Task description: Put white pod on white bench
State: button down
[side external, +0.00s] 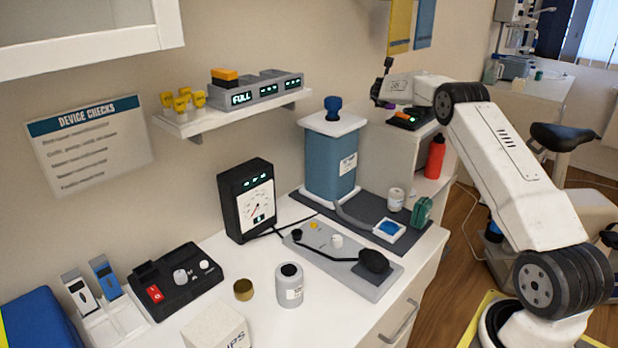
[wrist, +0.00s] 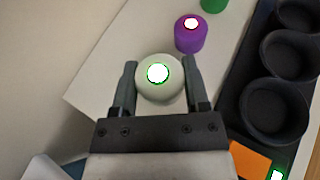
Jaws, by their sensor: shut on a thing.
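The white pod (wrist: 158,80), round with a glowing green-rimmed white light on top, sits between the two fingers of my gripper (wrist: 158,88) in the wrist view. The fingers are shut on its sides. In the side view my gripper (side external: 380,90) is small and far back, above the cabinet by the wall; the pod cannot be made out there. The wrist view does not show clearly whether the pod touches the surface below. The white bench (side external: 335,312) fills the front of the side view, left of and nearer than my gripper.
A purple pod (wrist: 190,34) and a green pod (wrist: 213,4) stand beyond the white pod. A black tray with round cups (wrist: 232,118) is at right. On the bench are a blue canister (side external: 330,165), a black meter (side external: 246,200) and a grey jar (side external: 289,288).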

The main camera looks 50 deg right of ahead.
jog(key=s+a+r, duration=0.7)
jog(key=s+r, duration=0.2)
jog(key=s, duration=0.2)
jog(key=shift+a+r, duration=0.15)
jog(key=shift+a, duration=0.25)
jog(key=shift+a, duration=0.1)
dwell(0.6)
jog(key=w+a+f+n+t+y, duration=0.1)
jog(key=w+a+f+n+t, duration=0.15)
jog(key=a, duration=0.85)
jog(key=w+a+f+n+t+y, duration=0.15)
jog(key=a+f, duration=0.25)
jog(key=a, duration=0.7)
jog(key=s+a+f+n+y, duration=0.1)
jog(key=s+a, duration=0.1)
jog(key=a, duration=0.5)
jog(key=s+a+f+n+t+y, duration=0.1)
jog(key=s+a+f+y, duration=0.1)
jog(key=a, duration=0.4)
jog(key=s+a+f+n+y, duration=0.1)
jog(key=s+a+n+y, duration=0.1)
jog(key=a, duration=0.5)
jog(key=shift+s+a+f+t, duration=0.15)
jog(key=shift+s+a+t, duration=0.2)
jog(key=shift+s+t, duration=0.1)
